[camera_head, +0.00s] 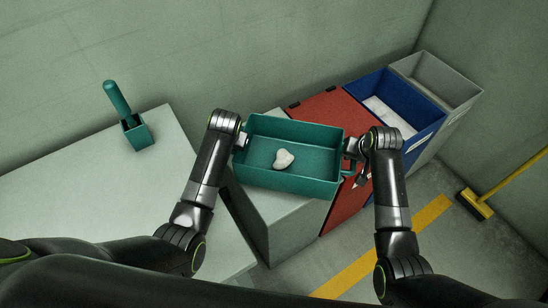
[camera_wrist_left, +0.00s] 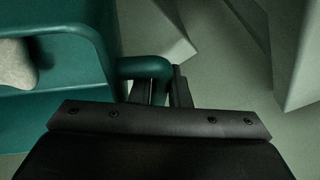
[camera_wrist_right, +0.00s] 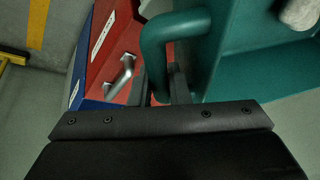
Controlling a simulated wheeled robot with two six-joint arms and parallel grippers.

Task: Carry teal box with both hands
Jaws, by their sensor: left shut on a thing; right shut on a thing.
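The teal box (camera_head: 291,181) is an open tray with a loop handle at each end, and a whitish lump (camera_head: 284,158) lies in it. My left gripper (camera_head: 241,143) is at the box's left end, shut on the left handle (camera_wrist_left: 145,67). My right gripper (camera_head: 350,150) is at the right end, shut on the right handle (camera_wrist_right: 155,45). The box looks roughly level in the head view, in front of a red bin and over a grey block. I cannot tell whether its underside touches the block.
A pale table (camera_head: 70,185) at left carries a teal holder (camera_head: 138,135) with a teal-handled tool (camera_head: 116,98). Red (camera_head: 346,212), blue (camera_head: 425,122) and grey (camera_head: 462,88) bins stand to the right. A yellow-handled broom (camera_head: 476,203) and open floor lie at far right.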

